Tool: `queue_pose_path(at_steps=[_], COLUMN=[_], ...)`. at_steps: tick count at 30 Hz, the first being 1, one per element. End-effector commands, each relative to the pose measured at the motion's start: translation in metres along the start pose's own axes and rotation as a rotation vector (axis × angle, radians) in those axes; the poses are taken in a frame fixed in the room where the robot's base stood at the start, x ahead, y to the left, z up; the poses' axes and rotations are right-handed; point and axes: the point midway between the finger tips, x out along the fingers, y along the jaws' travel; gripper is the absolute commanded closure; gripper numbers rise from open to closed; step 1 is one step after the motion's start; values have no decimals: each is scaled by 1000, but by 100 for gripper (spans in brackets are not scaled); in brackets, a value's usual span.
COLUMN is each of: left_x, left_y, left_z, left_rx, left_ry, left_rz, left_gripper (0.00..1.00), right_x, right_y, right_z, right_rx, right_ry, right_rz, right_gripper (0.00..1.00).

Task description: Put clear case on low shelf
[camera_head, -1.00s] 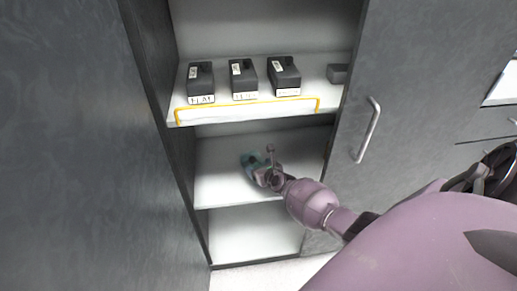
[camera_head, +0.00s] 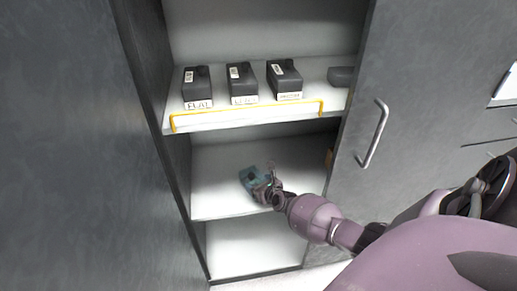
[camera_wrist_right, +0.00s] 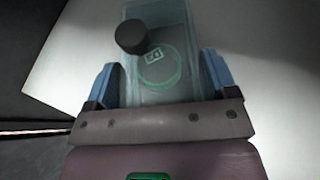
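The clear case (camera_head: 254,180) is a small, see-through teal box at the middle shelf (camera_head: 218,195) of the open cabinet. My right gripper (camera_head: 268,191) reaches in from the right and is at the case's near end. My left gripper is not in view.
The upper shelf (camera_head: 225,119) holds black boxes (camera_head: 243,85) with labels and a yellow outline along its front. A lower shelf (camera_head: 250,248) is empty. A grey door with a handle (camera_head: 374,135) is to the right, and a dark panel (camera_head: 75,150) to the left.

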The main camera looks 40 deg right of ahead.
Motion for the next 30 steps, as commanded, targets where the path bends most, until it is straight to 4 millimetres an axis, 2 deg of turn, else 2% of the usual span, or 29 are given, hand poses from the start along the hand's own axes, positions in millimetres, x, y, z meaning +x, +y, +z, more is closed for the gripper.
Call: queue_pose_path(at_steps=[1, 4, 11, 15, 20, 30], left_x=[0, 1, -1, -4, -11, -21], left_y=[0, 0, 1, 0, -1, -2], left_z=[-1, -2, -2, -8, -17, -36], left_rx=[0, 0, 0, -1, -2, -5], left_ry=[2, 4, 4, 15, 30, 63], left_rz=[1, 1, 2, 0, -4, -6], left_gripper=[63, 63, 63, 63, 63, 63], right_x=[0, 0, 0, -4, -25, -82], right_y=[0, 0, 0, 0, 0, 1], right_z=[-1, 0, 1, 7, 10, 10], right_rx=[1, 0, 0, 1, 5, 4], right_ry=[2, 1, 1, -2, -6, -6], right_rz=[0, 0, 0, 0, 0, 1], right_gripper=[14, 0, 0, 0, 0, 0])
